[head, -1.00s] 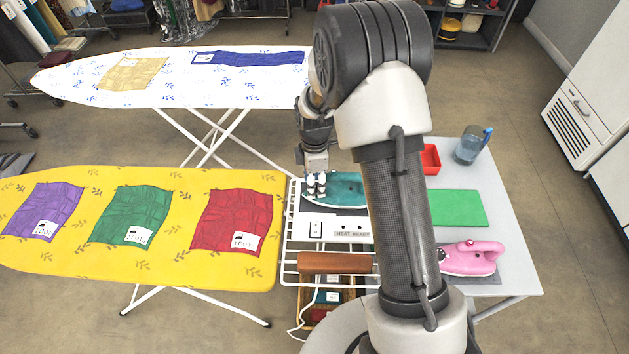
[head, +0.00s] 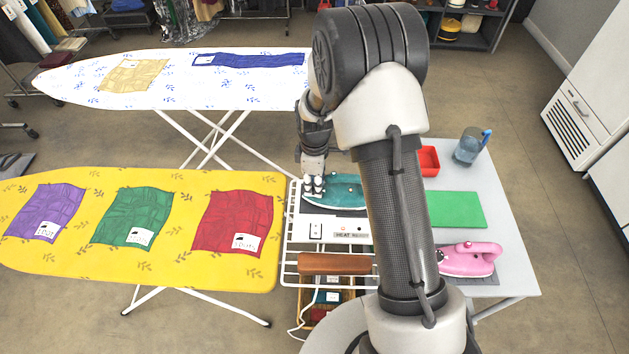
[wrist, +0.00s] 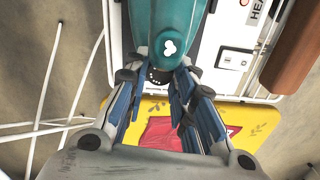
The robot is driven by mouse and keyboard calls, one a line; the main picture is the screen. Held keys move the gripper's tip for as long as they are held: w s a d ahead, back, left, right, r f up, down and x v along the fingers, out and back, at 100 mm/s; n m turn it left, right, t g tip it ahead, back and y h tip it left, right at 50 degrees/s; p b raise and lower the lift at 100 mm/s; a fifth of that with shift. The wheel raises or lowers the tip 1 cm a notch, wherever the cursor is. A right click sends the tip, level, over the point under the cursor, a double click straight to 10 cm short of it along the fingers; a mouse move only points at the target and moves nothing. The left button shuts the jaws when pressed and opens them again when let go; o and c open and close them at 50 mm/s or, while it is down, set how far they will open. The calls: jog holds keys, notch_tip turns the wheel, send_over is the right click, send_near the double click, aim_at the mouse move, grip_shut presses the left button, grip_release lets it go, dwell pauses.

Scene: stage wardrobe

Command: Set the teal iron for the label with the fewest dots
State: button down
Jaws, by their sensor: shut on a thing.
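My gripper (head: 313,190) is at the iron's left end. In the wrist view my gripper (wrist: 160,80) is shut around that dark dial-like part, mostly hidden between the fingers. White labels show on the purple cloth (head: 45,210), green cloth (head: 138,210) and red cloth (head: 235,215); their dots are too small to read.
A pink iron (head: 468,259), green mat (head: 458,209), red tray (head: 428,160) and blue jug (head: 468,147) stand on the table (head: 500,220). The yellow ironing board (head: 150,275) lies left.

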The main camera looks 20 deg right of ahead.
jog(key=shift+m, duration=0.4)
jog(key=c, duration=1.3)
grip_release()
jog(key=shift+r, duration=0.15)
notch_tip(320, 180, up, 12)
jog(key=shift+f, duration=0.1)
